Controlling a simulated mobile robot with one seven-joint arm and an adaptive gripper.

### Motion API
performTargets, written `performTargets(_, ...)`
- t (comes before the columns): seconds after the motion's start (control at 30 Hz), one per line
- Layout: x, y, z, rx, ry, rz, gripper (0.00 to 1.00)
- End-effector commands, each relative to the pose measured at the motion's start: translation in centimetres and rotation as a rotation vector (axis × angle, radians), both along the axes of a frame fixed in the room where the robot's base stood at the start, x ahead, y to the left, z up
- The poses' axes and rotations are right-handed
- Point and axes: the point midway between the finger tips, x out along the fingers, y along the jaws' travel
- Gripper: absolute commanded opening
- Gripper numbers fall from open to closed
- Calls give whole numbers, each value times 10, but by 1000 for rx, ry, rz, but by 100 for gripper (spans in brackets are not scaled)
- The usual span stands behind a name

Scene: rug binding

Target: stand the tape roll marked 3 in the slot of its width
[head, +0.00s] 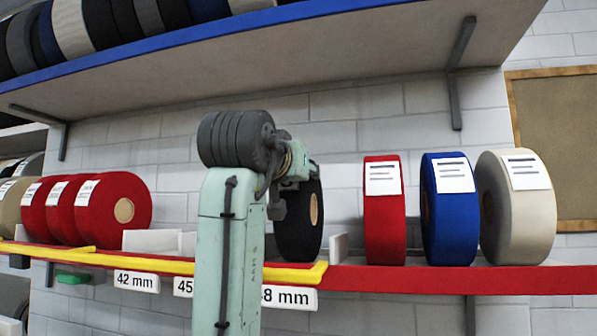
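A black tape roll (304,235) with a tan core stands upright on the shelf, behind and right of my arm, above the label ending in "8 mm" (289,297). My gripper (280,208) is at this roll's upper left, mostly hidden by my arm, so I cannot tell whether its fingers hold the roll. A red roll (384,222), a blue roll (448,222) and a cream roll (519,225) stand to the right with white labels. No mark 3 is readable. White dividers (151,241) show above the "42 mm" label (136,281); a partly covered "45" label (183,287) is beside it.
Several red rolls (113,210) and a tan roll (12,205) stand at the left. A yellow-edged lip (105,260) runs along the shelf front. A blue-edged upper shelf (200,45) with more rolls overhangs. A white divider (338,247) stands between the black and red rolls.

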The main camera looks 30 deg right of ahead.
Motion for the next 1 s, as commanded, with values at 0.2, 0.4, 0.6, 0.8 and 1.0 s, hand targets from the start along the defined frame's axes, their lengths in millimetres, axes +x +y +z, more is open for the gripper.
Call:
performTargets(0.2,-1,1,1,-3,-3,0,0)
performTargets(0.4,0,0,-4,-1,-1,0,42)
performTargets(0.6,0,0,-3,0,0,0,55)
performTargets(0.8,0,0,-3,0,0,0,60)
performTargets(1.0,-1,0,0,-1,-1,0,60)
